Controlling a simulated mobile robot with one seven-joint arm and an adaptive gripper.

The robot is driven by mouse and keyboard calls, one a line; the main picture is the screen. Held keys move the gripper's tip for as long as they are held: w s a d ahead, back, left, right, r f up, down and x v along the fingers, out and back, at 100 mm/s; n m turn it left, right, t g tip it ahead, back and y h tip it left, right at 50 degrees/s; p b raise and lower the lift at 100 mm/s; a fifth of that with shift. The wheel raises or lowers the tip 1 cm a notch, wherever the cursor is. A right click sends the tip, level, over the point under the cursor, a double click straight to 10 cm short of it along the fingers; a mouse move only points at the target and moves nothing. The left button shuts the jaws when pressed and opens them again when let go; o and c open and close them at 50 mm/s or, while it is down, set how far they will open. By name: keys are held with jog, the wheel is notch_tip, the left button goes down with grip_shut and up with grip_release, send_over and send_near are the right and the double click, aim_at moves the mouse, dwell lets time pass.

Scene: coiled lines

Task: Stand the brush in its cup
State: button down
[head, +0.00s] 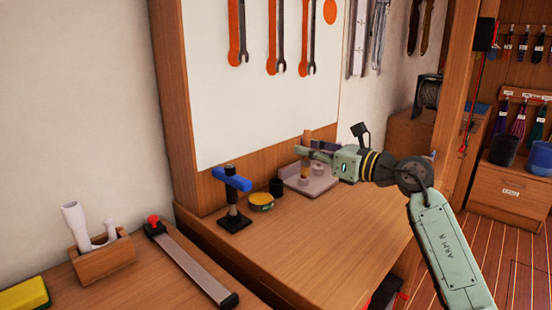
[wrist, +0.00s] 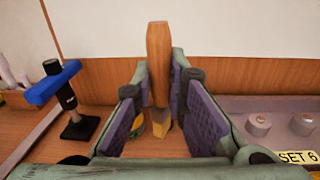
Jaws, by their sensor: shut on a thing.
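The brush has a wooden handle and a paler lower end. In the wrist view the brush (wrist: 158,60) stands roughly upright between the purple pads of my gripper (wrist: 160,80), which is shut on it. In the head view the brush (head: 306,137) shows at the tips of my gripper (head: 309,152), over or beside a pinkish-grey tray (head: 322,188); I cannot tell whether its lower end touches. A small dark cup (head: 277,186) stands on the bench left of the gripper, beside a yellow tin. I cannot make out the cup surely in the wrist view.
The yellow tin (head: 261,201) and a black stand with a blue top (head: 233,190) are left of the cup. The tray carries round knobs (wrist: 258,122) and a SET 6 label. A wooden holder (head: 102,260) and a long metal bar (head: 190,262) lie nearer. The front bench is clear.

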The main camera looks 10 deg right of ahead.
jog(key=x, duration=0.3)
jog(key=p+x, duration=0.1)
jog(key=x, duration=0.2)
jog(key=p+x, duration=0.1)
jog(key=x, duration=0.2)
jog(key=shift+f, duration=0.35)
jog(key=shift+w+f, duration=0.15)
jog(key=shift+w, duration=0.05)
notch_tip(320, 180, down, 3)
jog(key=shift+r+p, duration=0.15)
jog(key=shift+p, duration=0.85)
jog(key=shift+f, duration=0.35)
jog(key=shift+f, duration=0.1)
jog(key=shift+f+b, duration=0.1)
jog(key=shift+b, duration=0.25)
jog(key=c, duration=1.6)
grip_release()
